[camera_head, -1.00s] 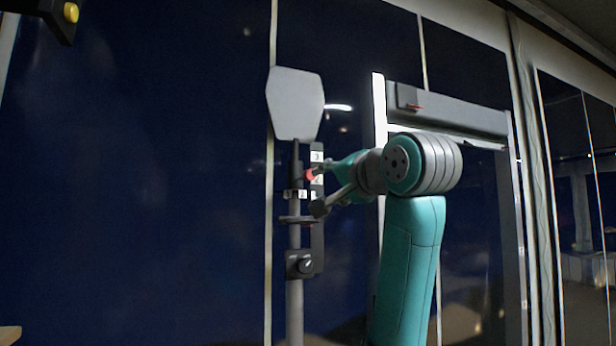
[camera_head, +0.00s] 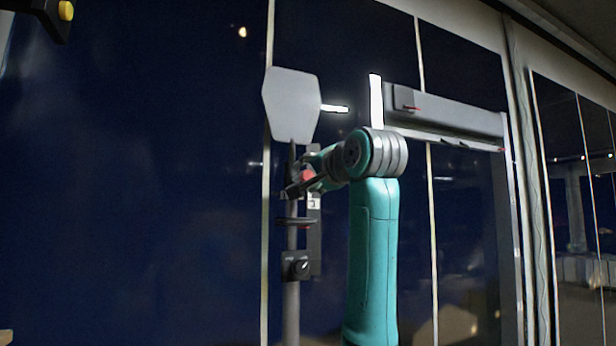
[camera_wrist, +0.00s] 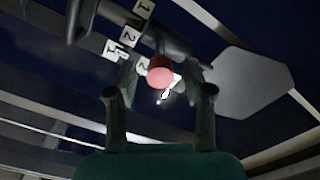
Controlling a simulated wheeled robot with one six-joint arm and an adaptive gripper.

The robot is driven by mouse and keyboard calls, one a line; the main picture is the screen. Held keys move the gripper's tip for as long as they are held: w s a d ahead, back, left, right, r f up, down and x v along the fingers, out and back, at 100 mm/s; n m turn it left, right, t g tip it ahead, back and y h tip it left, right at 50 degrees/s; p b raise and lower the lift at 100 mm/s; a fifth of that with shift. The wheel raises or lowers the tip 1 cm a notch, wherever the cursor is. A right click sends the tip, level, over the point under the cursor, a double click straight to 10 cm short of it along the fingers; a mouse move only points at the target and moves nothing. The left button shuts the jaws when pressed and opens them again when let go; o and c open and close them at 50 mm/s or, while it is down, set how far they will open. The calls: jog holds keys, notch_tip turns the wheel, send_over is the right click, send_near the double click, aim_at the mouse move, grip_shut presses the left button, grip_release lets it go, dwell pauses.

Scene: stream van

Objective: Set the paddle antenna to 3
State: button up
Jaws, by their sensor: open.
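The paddle antenna (camera_head: 291,105) is a flat grey hexagonal panel on top of an upright pole (camera_head: 291,312); the panel also shows at the right of the wrist view (camera_wrist: 248,84). A red knob (camera_head: 308,175) sits on the pole below the panel. In the wrist view the red knob (camera_wrist: 160,72) lies between the fingertips of my gripper (camera_wrist: 160,88). The gripper is open around it; I cannot tell whether either finger touches. White number tags (camera_wrist: 130,36) reading 1 and 2 show beside the knob. My gripper (camera_head: 302,184) hides most of the tags in the head view.
A black box with a round dial (camera_head: 299,267) is mounted lower on the pole. A grey frame with a horizontal housing (camera_head: 450,118) stands right of the pole, behind my arm. Dark wall panels lie behind. The space left of the pole is clear.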

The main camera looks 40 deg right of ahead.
jog(key=shift+w+d, duration=0.1)
jog(key=shift+w, duration=0.4)
grip_shut()
jog(key=shift+s+d, duration=0.1)
jog(key=shift+d, duration=0.05)
